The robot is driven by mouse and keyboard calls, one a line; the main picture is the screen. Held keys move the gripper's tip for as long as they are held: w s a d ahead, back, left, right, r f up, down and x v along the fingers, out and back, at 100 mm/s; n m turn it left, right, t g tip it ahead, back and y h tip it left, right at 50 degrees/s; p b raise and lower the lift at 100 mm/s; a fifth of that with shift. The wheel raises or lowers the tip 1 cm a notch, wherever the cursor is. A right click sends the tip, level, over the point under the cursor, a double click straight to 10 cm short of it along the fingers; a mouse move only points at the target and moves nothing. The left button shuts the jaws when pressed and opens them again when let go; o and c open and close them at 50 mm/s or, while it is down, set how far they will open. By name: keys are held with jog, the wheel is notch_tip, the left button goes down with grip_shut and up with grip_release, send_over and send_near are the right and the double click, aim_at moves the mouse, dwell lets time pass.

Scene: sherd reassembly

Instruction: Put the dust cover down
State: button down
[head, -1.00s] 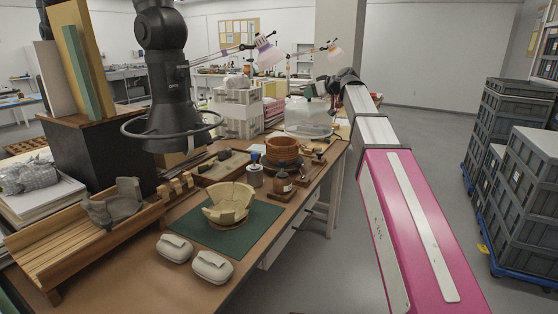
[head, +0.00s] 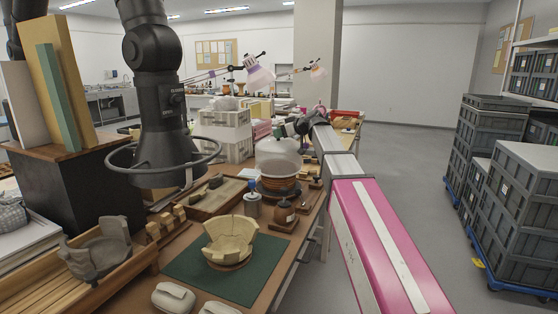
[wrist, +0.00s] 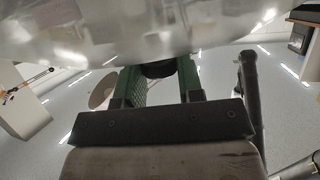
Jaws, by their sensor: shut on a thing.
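The dust cover (head: 278,156) is a clear, whitish dome. In the head view it shows directly above an orange-brown ringed pot (head: 281,190), its lower edge overlapping the pot's top. I cannot tell whether it touches the pot. My gripper (head: 300,128) is at the cover's top, shut on its dark knob. In the wrist view my green fingers (wrist: 160,82) close on the dark knob (wrist: 158,70), and the clear cover (wrist: 150,30) fills the top of the picture.
A cream sherd bowl (head: 229,240) stands on a green mat (head: 185,262). White crates (head: 222,135) are behind left. Grey crates (head: 525,205) stand on the floor at right.

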notch_tip(320, 180, down, 7)
dwell(0.4)
jog(key=shift+f, duration=0.75)
jog(key=c, duration=0.8)
grip_release()
jog(key=shift+o, duration=0.2)
jog(key=shift+r, duration=0.15)
send_near(295, 145)
jog(key=x, duration=0.5)
jog(key=shift+a, duration=0.25)
